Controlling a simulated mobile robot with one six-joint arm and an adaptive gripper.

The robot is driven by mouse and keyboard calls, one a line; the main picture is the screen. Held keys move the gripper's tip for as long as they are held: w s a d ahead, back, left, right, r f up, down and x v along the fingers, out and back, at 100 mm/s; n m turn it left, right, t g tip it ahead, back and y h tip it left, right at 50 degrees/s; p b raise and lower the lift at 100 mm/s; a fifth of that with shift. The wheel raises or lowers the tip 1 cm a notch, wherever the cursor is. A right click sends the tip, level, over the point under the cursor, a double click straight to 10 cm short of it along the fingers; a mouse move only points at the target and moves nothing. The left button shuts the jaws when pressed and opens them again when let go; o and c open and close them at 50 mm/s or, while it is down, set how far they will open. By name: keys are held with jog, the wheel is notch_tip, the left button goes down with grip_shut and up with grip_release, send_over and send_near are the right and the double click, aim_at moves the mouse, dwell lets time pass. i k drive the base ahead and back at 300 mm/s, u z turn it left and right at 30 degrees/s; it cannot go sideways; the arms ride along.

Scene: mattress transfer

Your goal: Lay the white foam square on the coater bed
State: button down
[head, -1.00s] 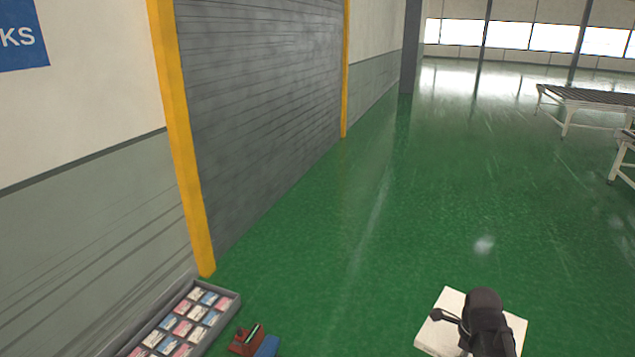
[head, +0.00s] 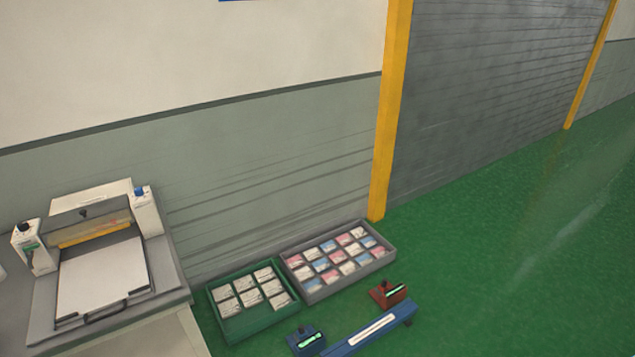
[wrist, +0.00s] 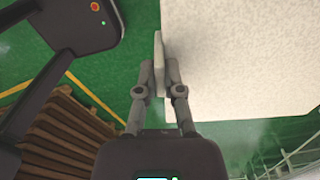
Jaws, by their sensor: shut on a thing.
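The white foam square (wrist: 245,60) fills the upper right of the wrist view. My gripper (wrist: 165,75) is shut on its left edge, one finger on each side of it. The foam and gripper are out of the head view now. The coater (head: 95,230) stands on a grey table at the left of the head view. Its flat pale bed (head: 102,277) faces up and looks bare, with a dark handle at its front edge.
A green tray (head: 225,322) and a grey tray (head: 292,261) of small packets sit right of the coater table (head: 180,300). A blue device (head: 350,343) and a red block (head: 380,296) lie before them. Wooden slats (wrist: 65,135) show in the wrist view. Green floor is clear at right.

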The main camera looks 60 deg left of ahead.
aim_at(102, 275)
jog(key=u, duration=0.4)
jog(key=k, duration=0.15)
jog(key=u, duration=2.8)
jog(key=i, duration=0.85)
